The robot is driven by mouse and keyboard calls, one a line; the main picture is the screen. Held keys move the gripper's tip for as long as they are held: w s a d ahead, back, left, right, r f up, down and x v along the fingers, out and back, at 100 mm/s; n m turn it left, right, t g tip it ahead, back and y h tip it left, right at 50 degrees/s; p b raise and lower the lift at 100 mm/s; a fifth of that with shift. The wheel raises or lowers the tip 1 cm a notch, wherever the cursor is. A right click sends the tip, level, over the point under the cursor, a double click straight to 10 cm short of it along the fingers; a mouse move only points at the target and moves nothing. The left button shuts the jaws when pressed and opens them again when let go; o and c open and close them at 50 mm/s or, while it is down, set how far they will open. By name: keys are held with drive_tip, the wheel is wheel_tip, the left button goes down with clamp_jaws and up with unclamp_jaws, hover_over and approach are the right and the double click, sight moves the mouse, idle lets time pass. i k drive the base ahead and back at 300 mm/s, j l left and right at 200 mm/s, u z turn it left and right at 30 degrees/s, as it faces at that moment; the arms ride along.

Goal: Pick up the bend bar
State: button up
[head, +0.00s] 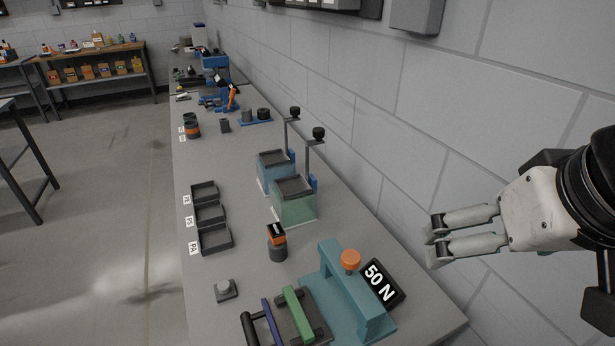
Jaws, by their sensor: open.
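Two bars lie side by side at the near end of the bench: a blue bar (271,322) and a green bar (299,313). I cannot tell from the picture which one is the bend bar. They rest over a dark rack or tray, and their near ends run toward the bottom edge of the view. My gripper (437,241) is at the right, well above and to the right of the bars, in front of the wall. Its two fingers point left and are apart, with nothing between them.
A teal press frame (356,289) with an orange knob and a "50 N" display (381,284) stands right of the bars. The wall is close on the right.

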sight(308, 336)
drive_tip(key=k+l+u, duration=0.1)
drive_tip(key=u, duration=0.3)
drive_tip(key=i+u, duration=0.1)
drive_tip(key=u, duration=0.3)
drive_tip(key=k, duration=0.15)
drive_tip(key=i, duration=0.15)
drive_tip(key=u, duration=0.05)
